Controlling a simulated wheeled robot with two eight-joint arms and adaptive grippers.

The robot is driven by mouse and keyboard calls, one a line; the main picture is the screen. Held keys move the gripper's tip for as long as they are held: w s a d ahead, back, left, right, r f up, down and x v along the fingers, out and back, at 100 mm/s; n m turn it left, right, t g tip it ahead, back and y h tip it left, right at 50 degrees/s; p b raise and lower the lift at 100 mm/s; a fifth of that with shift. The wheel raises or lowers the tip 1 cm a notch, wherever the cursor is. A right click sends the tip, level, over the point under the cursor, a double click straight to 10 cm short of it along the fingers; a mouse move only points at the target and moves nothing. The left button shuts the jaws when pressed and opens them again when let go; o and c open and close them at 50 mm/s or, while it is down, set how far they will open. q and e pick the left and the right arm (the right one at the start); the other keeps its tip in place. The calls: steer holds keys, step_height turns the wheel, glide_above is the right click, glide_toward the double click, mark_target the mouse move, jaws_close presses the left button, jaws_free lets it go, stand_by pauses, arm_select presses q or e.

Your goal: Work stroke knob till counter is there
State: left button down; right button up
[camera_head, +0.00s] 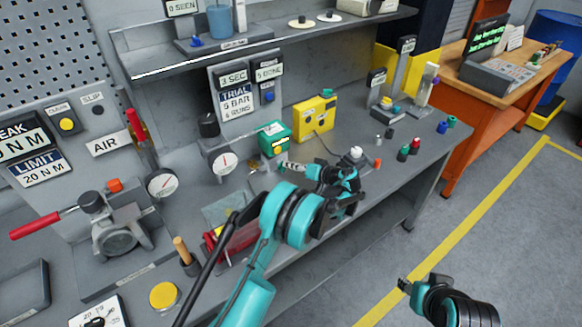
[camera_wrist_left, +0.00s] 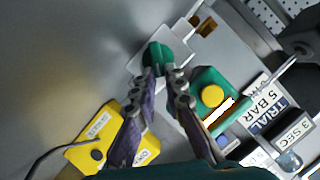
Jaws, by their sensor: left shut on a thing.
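A green knob (camera_wrist_left: 157,57) on a pale plate (camera_wrist_left: 146,62) sits between the fingertips of my left gripper (camera_wrist_left: 166,78) in the wrist view, and the gripper is shut on it. In the head view my left gripper (camera_head: 284,167) reaches left low over the bench, and the knob is hard to make out there. A counter card (camera_head: 268,71) on the grey board seems to read 5 DONE.
A green box with a yellow button (camera_head: 275,138) and a yellow box (camera_head: 316,117) stand just behind my left gripper. A gauge (camera_head: 222,161) stands to its left. Small coloured pegs (camera_head: 403,153) stand to the right. A valve with a red handle (camera_head: 36,226) is far left.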

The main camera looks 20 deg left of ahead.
stand_by(0.3)
arm_select(q)
steer(key=c, duration=1.6)
jaws_free()
steer(key=shift+d, duration=0.1)
steer(key=v, duration=1.2)
